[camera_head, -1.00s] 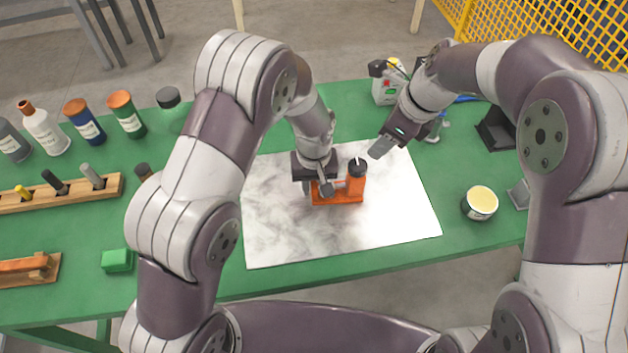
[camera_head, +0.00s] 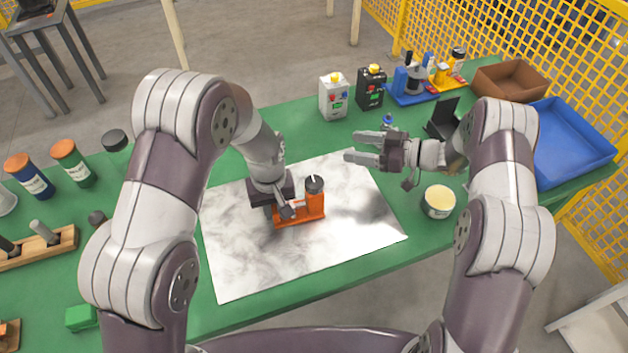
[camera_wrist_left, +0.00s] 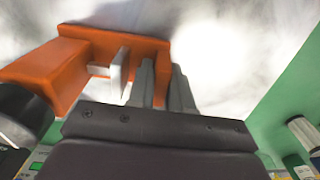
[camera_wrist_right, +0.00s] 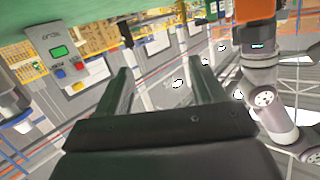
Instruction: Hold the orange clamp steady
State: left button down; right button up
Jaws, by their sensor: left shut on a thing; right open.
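The orange clamp (camera_head: 304,214) stands on the white marbled sheet (camera_head: 350,230), with a black knob on top of its upright part. My left gripper (camera_head: 287,210) is shut on the clamp at its left side, low over the sheet. In the left wrist view the orange clamp (camera_wrist_left: 125,45) has a pale plate beside my left fingers (camera_wrist_left: 165,78); the exact contact is partly hidden. My right gripper (camera_head: 350,146) is open and empty above the sheet's back right edge, apart from the clamp. Its spread fingers (camera_wrist_right: 160,70) show nothing between them in the right wrist view.
A round cream-topped tin (camera_head: 438,202) stands right of the sheet. White (camera_head: 333,97) and black (camera_head: 370,88) boxes stand at the back. A blue tray (camera_head: 570,145) and brown tray (camera_head: 511,80) lie far right. Bottles and a wooden holder (camera_head: 40,247) are at left.

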aim_at(314, 182)
jog(key=s+n+g+y, duration=0.4)
jog(key=s+n+g, duration=0.15)
jog(key=s, duration=0.35)
jog(key=shift+g, duration=0.25)
jog(key=a, duration=1.1)
jog(key=shift+s+a+f, duration=0.1)
jog(key=shift+s+f, duration=0.05)
jog(key=shift+s, duration=0.05)
jog(key=c, duration=1)
